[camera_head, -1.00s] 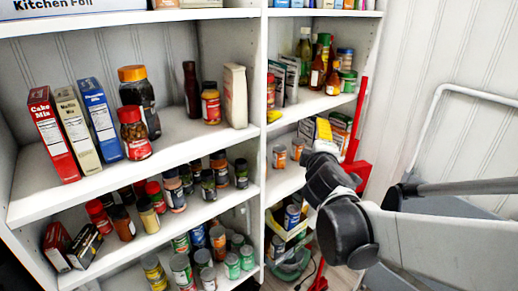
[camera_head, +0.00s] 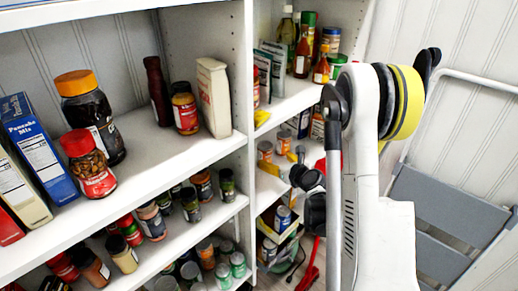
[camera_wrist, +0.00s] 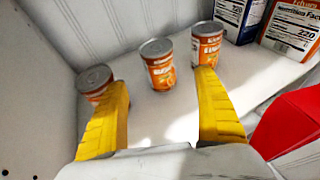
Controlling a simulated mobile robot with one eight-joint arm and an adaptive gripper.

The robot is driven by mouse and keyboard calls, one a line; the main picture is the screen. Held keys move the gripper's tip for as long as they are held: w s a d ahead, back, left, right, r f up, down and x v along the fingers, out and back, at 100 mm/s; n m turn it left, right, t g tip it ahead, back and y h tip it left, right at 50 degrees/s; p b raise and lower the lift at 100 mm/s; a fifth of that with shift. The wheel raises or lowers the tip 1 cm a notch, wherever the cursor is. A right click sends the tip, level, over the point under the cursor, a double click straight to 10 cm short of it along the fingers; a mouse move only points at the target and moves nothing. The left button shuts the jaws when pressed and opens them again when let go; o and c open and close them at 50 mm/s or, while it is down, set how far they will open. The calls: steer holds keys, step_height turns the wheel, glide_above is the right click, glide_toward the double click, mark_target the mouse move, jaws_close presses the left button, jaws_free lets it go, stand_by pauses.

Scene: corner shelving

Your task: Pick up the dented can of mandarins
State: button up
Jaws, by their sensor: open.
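Several orange-labelled cans stand on a white shelf in the wrist view: a left can (camera_wrist: 95,80), a middle can (camera_wrist: 158,64) and a right can (camera_wrist: 206,44). The print is too blurred to read mandarins, and I cannot tell for sure which is dented. My gripper (camera_wrist: 161,88) is open and empty, its two yellow fingers apart. The left finger overlaps the left can, and the right finger reaches in front of the right can. The middle can shows between the fingers, farther in. In the head view, small orange cans (camera_head: 265,151) show on the middle corner shelf.
Nutrition-labelled boxes (camera_wrist: 291,28) stand right of the cans in the wrist view, with a red part (camera_wrist: 290,125) nearby. The left shelving holds jars (camera_head: 90,165) and a blue pancake mix box (camera_head: 38,150). A grey step stool (camera_head: 440,205) stands at right.

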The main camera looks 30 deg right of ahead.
mark_target(268, 156)
steer(key=b+x, duration=0.2)
steer(key=x, duration=0.7)
steer(key=shift+a+b, duration=0.1)
steer(key=shift+b, duration=0.3)
steer(key=shift+w, duration=0.45)
steer(key=c, duration=1.5)
